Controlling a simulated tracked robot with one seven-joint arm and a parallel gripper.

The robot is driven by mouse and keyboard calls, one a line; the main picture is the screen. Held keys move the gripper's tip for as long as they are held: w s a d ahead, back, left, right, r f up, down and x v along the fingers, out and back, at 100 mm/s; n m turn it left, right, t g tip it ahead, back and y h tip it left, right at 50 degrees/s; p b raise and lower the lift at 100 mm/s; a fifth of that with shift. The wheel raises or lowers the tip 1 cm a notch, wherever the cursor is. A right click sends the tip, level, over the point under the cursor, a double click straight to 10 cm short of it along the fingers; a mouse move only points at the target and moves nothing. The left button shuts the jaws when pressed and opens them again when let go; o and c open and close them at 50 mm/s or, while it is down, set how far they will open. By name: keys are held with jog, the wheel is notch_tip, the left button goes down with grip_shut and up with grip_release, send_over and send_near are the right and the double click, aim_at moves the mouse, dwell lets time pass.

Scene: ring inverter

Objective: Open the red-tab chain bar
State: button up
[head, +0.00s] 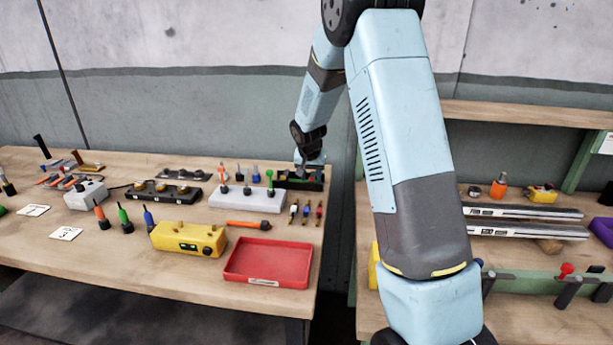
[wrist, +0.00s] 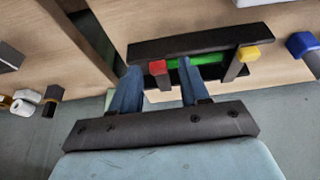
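The chain bar is a black block with a green strip (wrist: 212,60) along it. In the head view the black block (head: 290,184) stands at the bench's back right corner, partly hidden by my arm. In the wrist view a red tab (wrist: 158,67) sits on a dark bar toward the left of the block, and a yellow tab (wrist: 249,53) sits on another dark bar toward the right. My gripper (wrist: 158,76) is open, its two blue fingers apart with the red tab between them in the picture. I cannot tell whether either finger touches it.
A grey block with upright pegs (head: 246,200) stands left of the chain bar. Small coloured-tip tools (head: 306,212) lie in front. A red tray (head: 268,262) and a yellow box (head: 188,239) stand nearer. A gap separates this bench from the right one.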

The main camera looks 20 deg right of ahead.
grip_shut()
dwell(0.3)
